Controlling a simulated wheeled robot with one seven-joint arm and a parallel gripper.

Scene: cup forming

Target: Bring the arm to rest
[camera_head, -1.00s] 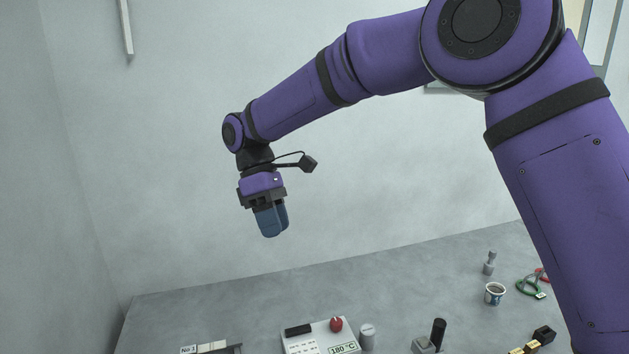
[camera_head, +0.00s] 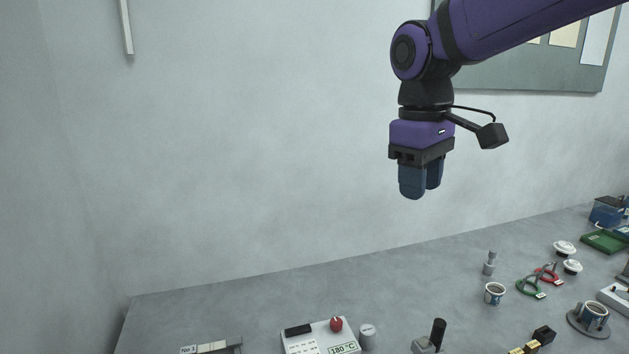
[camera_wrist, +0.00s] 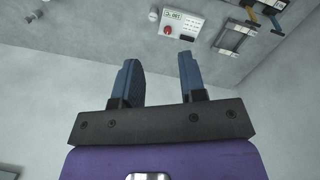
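My gripper (camera_head: 422,186) hangs in the air high above the bench (camera_head: 250,300), pointing down, in the head view. Its two blue fingers show in the wrist view (camera_wrist: 160,78) with a clear gap between them. Nothing is between the fingers, so the gripper is open and empty. My purple arm reaches in from the upper right of the head view.
The air around the gripper is clear.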

